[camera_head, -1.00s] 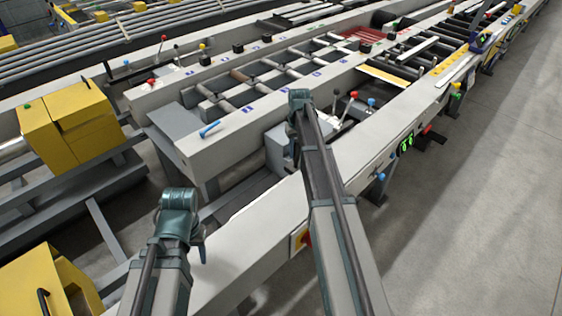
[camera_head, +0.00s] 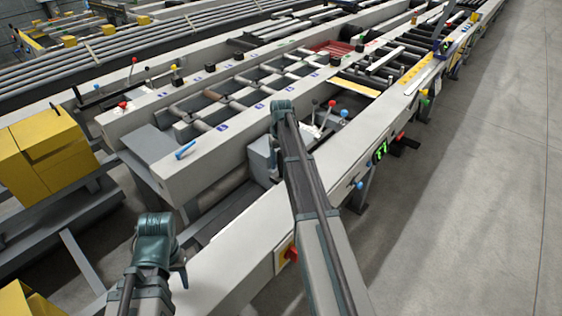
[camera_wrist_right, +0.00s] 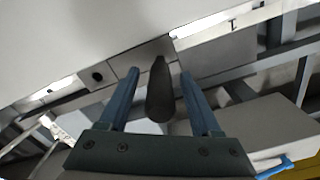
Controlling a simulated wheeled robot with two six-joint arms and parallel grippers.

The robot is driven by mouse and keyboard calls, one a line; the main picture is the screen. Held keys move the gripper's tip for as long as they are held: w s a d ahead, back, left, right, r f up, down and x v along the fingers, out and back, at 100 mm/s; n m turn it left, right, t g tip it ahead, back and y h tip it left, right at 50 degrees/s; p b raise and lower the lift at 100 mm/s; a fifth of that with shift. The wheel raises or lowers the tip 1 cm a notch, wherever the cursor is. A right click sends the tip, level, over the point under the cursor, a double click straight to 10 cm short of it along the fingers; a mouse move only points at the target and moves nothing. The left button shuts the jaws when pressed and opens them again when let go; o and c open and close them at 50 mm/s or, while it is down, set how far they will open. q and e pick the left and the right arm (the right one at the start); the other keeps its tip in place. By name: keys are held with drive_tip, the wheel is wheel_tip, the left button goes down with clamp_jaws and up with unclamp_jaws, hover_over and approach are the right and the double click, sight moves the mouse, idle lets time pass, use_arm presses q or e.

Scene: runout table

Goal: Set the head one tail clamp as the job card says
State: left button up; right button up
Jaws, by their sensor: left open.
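I cannot make out which part is the head one tail clamp, and no job card is legible. In the head view, a cluster of levers with black, red (camera_head: 332,103) and blue (camera_head: 344,114) knobs stands just right of my right wrist. My right gripper (camera_wrist_right: 160,74) is open in the right wrist view. A dark, tapered handle-like thing (camera_wrist_right: 160,97) shows between its fingers, with gaps on both sides. In the head view the right fingers are hidden behind the wrist. My left gripper (camera_head: 178,262) is at lower left, over the grey frame, apart from the levers.
A blue handle (camera_head: 185,150) lies on the near end of the roller frame; a blue handle also shows in the right wrist view (camera_wrist_right: 275,168). Yellow housings (camera_head: 45,150) stand left. The right floor (camera_head: 470,210) is clear.

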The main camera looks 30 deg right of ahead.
use_arm(q)
drive_tip(key=shift+r, duration=0.15)
use_arm(e)
drive_tip(key=shift+r, duration=0.15)
wheel_tip(320, 180, up, 14)
drive_tip(key=p, duration=1.4)
use_arm(q)
wheel_tip(320, 180, up, 14)
drive_tip(key=shift+f, duration=0.2)
use_arm(e)
drive_tip(key=shift+f, duration=0.2)
drive_tip(key=s+a+n, duration=0.1)
drive_tip(key=s+a, duration=0.4)
drive_tip(key=a, duration=0.4)
drive_tip(key=s+a+n, duration=0.1)
drive_tip(key=s+a, duration=0.4)
drive_tip(key=a, duration=0.5)
drive_tip(key=s+a+n+h, duration=0.1)
drive_tip(key=s+a+n, duration=0.1)
drive_tip(key=s+a, duration=1.3)
drive_tip(key=s, duration=0.4)
drive_tip(key=shift+n, duration=0.4)
